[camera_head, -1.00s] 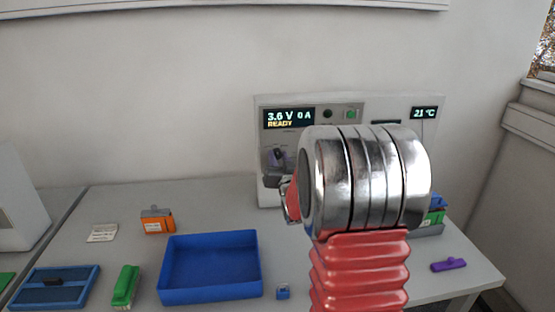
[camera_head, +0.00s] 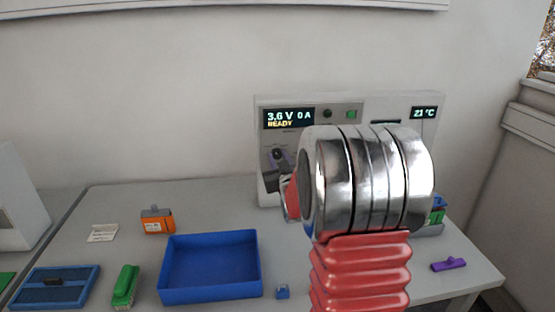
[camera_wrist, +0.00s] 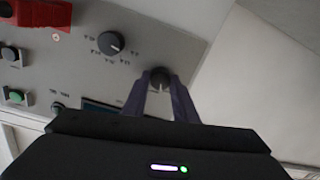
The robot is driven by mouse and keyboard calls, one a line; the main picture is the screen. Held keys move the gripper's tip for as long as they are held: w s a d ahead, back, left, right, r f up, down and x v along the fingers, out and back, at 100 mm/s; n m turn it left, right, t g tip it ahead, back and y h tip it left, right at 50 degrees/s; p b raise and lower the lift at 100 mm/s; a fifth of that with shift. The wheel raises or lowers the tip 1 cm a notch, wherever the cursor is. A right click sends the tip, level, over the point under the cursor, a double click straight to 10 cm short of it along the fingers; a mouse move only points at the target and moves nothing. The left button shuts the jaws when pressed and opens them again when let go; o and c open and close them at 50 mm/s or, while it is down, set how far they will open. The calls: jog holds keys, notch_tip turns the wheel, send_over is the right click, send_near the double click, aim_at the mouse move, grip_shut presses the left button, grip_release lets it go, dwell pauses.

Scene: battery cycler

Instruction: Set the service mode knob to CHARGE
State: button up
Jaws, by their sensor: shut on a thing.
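The battery cycler (camera_head: 350,102) stands at the back of the bench, its display reading 3.6 V, 0 A and READY. My gripper (camera_wrist: 160,85) has its two dark purple fingers closed around a small dark knob (camera_wrist: 160,76) with a pale pointer line. Another round dark knob (camera_wrist: 111,43) with several small marks around it sits apart from the fingers on the same panel. The labels are too blurred to read, so I cannot tell which knob is the service mode knob. In the head view my wrist hides much of the cycler's front.
A green button (camera_wrist: 15,96) and a red part (camera_wrist: 42,14) lie on the panel away from my fingers. A blue tray (camera_head: 210,297), an orange block (camera_head: 157,222), a green brush (camera_head: 125,285) and a purple piece (camera_head: 448,264) lie on the bench.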

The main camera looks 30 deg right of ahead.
jog(key=shift+w+a+r+n, duration=0.1)
jog(key=shift+n, duration=0.75)
jog(key=shift+w+a+r+n, duration=0.1)
jog(key=shift+n, duration=0.75)
jog(key=o, duration=1)
jog(key=shift+f, duration=0.1)
jog(key=shift+o, duration=0.2)
jog(key=shift+d, duration=0.1)
jog(key=shift+s, duration=0.1)
jog(key=shift+s, duration=0.35)
jog(key=v, duration=1.3)
jog(key=shift+w, duration=0.1)
